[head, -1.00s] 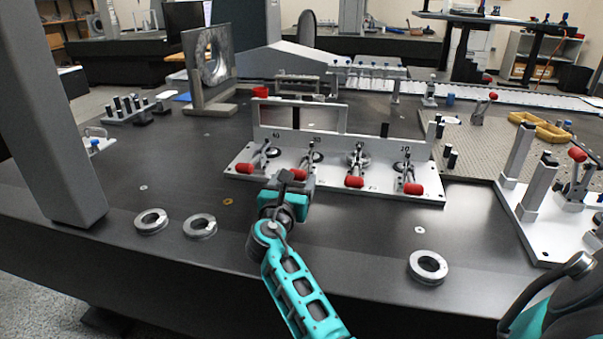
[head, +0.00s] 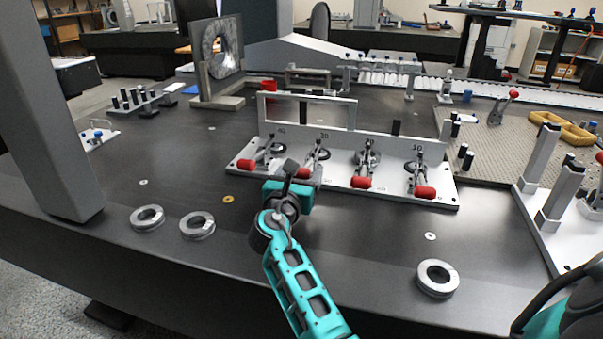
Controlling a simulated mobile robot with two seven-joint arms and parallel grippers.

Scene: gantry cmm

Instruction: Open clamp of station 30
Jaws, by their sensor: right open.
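The clamp of station 30 (head: 317,153) is second from the left on the white fixture plate (head: 440,197), below the number 30. Its red handle (head: 303,173) lies low and points to the front, like the handles of the clamps beside it. My right gripper (head: 304,176) is open at this handle, one dark finger on each side of it in the picture. I cannot tell whether the fingers touch it. The gripper body hides part of the plate's front edge. My left gripper is not in view.
Neighbouring red handles stand close on the left (head: 245,165) and right (head: 361,182). Metal rings (head: 197,226) lie on the dark table, another ring (head: 437,279) at front right. A grey column (head: 60,120) rises at left. The table before the plate is mostly clear.

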